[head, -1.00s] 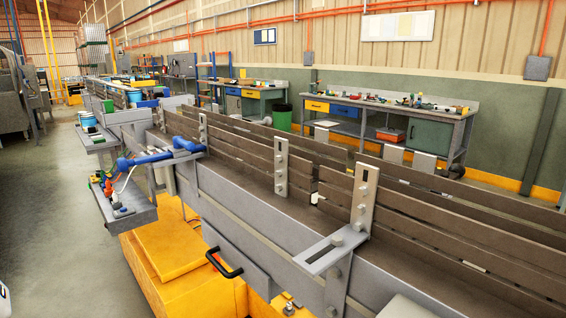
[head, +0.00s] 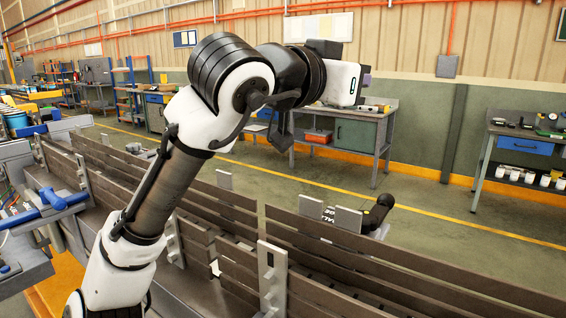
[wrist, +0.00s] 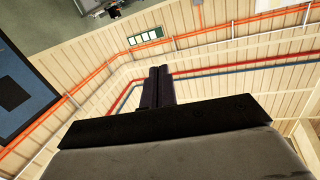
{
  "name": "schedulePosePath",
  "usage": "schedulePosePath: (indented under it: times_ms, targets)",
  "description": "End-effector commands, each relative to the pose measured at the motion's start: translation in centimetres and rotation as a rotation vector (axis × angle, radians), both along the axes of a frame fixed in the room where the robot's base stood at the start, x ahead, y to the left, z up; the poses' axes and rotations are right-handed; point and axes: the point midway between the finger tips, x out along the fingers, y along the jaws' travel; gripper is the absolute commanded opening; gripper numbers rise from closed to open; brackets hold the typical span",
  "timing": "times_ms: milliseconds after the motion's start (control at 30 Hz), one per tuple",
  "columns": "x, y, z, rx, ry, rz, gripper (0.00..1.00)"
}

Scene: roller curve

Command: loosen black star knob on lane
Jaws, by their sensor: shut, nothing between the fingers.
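I cannot make out a black star knob in either current view. The lane (head: 225,228), with its dark side rails, runs from the left to the lower right of the head view. An upright slotted bracket (head: 272,275) stands on it. My gripper is raised high above the lane at the end of my arm; its fingers are not clear in the head view. In the wrist view my gripper (wrist: 158,72) has its dark fingers together, empty, with only the wall and floor beyond them.
A dark rounded part (head: 378,212) stands by a grey plate behind the rails; I cannot tell what it is. A blue clamp-like tool (head: 55,203) lies at the left. Workbenches (head: 358,135) stand along the wall, with open floor in front.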

Motion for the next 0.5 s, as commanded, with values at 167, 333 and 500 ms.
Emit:
schedulePosePath:
  times_ms: [167,333,500]
  targets:
    - [0.4,-3.4,-6.7,0.345,0.414,0.041,0.0]
    - [-0.9,-2.2,-11.2,0.594,0.748,0.146,0.0]
    - [-2.3,-0.4,-12.8,0.726,0.948,0.23,0.0]
